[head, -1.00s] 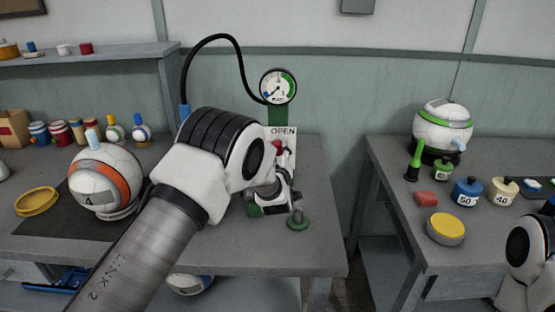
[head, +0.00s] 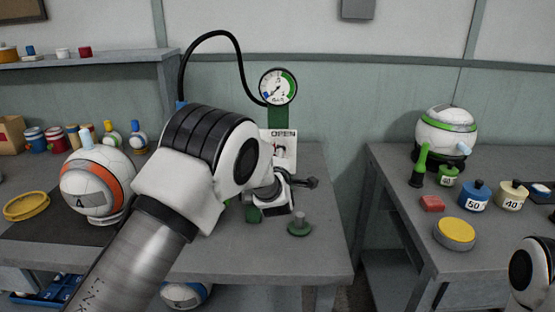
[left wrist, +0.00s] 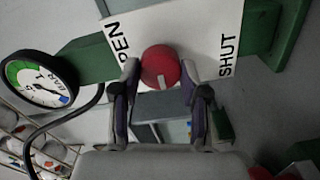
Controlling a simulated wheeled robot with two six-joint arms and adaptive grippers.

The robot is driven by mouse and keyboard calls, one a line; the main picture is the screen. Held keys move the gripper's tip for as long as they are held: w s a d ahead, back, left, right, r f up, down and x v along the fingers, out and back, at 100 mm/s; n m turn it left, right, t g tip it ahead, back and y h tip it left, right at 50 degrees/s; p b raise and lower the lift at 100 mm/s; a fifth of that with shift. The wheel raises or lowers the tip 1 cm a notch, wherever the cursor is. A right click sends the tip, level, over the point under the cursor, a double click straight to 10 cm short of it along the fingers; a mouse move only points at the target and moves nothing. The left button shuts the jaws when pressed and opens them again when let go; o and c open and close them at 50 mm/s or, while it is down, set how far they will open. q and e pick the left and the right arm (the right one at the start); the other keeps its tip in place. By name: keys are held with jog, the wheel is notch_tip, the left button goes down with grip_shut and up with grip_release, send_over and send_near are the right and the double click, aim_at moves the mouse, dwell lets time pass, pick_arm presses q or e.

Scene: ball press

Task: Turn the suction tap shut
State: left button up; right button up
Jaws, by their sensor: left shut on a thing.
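The suction tap is a round red knob (left wrist: 160,64) with a white mark, on a white plate (left wrist: 205,32) lettered OPEN and SHUT. In the left wrist view the knob sits between the two lettered ends. My left gripper (left wrist: 160,76) is shut on the knob, one finger on each side. In the head view the left gripper (head: 284,191) is in front of the plate (head: 285,150), and my arm hides the knob. The pressure gauge (head: 278,87) is above the plate; it also shows in the left wrist view (left wrist: 40,82). My right gripper is out of view.
A black hose (head: 210,36) runs to the gauge. A white ball with an orange band (head: 97,185) is on the left bench. A gap separates the two benches.

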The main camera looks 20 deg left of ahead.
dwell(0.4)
pick_arm(q)
jog(key=o, duration=1.1)
jog(key=shift+w, duration=0.1)
jog(key=shift+o, duration=0.2)
jog(key=v, duration=0.7)
jog(key=shift+s, duration=0.25)
jog(key=shift+d+r, duration=0.1)
jog(key=shift+d, duration=0.05)
